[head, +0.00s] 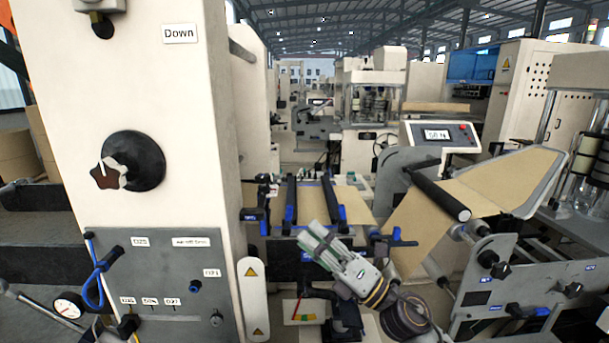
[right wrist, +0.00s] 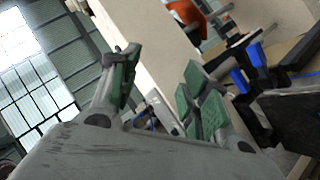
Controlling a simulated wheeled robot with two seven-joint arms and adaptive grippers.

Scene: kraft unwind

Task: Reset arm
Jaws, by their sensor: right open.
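My right gripper (head: 318,238) is in the lower middle of the head view, its arm coming up from the bottom. It is held in front of the machine's blue-edged guide bars (head: 291,205) and the brown kraft paper (head: 338,203). In the right wrist view my right gripper (right wrist: 158,90) shows two green-padded fingers spread apart with nothing between them. I cannot tell from the head view how far it is from the bars. My left gripper does not show in either view.
A tall cream machine column (head: 185,120) with a dark knob (head: 133,161) stands at left. A grey panel (head: 160,280) with blue tubing is below it. A paper web (head: 430,215) over rollers and a display box (head: 440,134) are at right.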

